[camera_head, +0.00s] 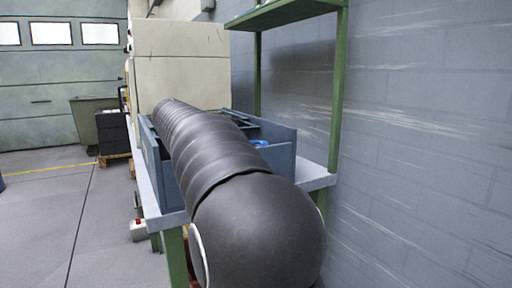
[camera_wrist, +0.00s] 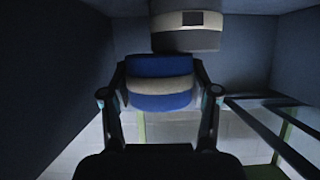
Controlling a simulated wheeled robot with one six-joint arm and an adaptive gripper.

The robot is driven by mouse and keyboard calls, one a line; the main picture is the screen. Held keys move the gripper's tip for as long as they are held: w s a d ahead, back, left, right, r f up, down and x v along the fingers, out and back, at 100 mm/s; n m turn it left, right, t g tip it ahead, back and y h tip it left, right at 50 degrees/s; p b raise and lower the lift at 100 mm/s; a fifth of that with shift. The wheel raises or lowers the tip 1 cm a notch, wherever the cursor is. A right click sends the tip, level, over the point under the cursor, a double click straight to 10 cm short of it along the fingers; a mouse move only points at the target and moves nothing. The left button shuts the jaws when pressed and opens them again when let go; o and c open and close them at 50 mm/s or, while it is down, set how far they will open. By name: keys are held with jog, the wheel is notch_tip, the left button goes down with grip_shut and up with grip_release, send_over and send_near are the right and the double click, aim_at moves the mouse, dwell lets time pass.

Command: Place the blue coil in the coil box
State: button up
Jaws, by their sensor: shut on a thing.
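The blue coil (camera_wrist: 160,65), with a pale band around its middle, is between the fingers of my gripper (camera_wrist: 160,84) in the wrist view. The fingers are shut on it from both sides. Dark walls (camera_wrist: 50,80) of a box-like space stand to the left and right of it. A blue-grey box (camera_head: 281,160) stands on the table in the head view, partly hidden by my arm. A small blue thing (camera_head: 261,143) shows at its right side; I cannot tell what it is. My gripper is hidden behind my arm in the head view.
A grey and cream coil-like object (camera_wrist: 186,38) sits just beyond the blue coil. A green shelf frame (camera_head: 338,90) rises behind the table (camera_head: 315,174), near the grey brick wall (camera_head: 430,130). A cream cabinet (camera_head: 182,70) stands beyond the box. The floor at left is open.

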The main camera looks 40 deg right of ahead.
jog(key=o, duration=0.9)
jog(key=shift+o, duration=0.2)
jog(key=shift+r, duration=0.25)
jog(key=p+v, duration=0.1)
jog(key=v, duration=0.7)
jog(key=shift+d+r, duration=0.15)
jog(key=shift+d, duration=0.05)
